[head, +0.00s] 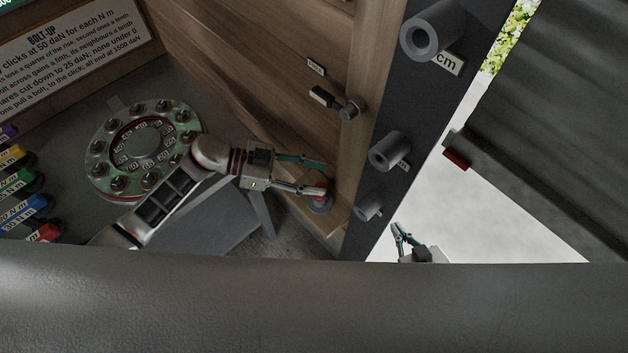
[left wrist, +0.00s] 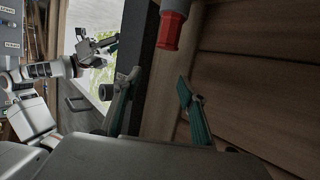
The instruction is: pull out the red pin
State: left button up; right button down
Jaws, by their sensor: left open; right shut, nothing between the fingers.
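The red pin (left wrist: 170,32) shows in the left wrist view at the top middle, its red end below a grey collar. My left gripper (left wrist: 158,84) is open, and the pin stands just past the fingertips, nearer the right finger in that picture. In the head view, my left gripper (head: 328,176) is at the foot of the wooden wall, and a bit of red shows at its lower fingertip. I cannot tell whether finger and pin touch. My right gripper (head: 398,234) is shut and empty at the bottom, right of the dark post. It also shows in the left wrist view (left wrist: 112,40).
A dark post (head: 395,110) with several grey cylinders stands right of the wooden wall (head: 250,60). A green ring flange (head: 100,165) with bolts lies at the left. Coloured tools line the left edge.

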pick_arm(q)
notch_tip(320, 180, up, 7)
jog(key=shift+f, duration=0.2)
jog(key=shift+s, duration=0.1)
dwell(0.5)
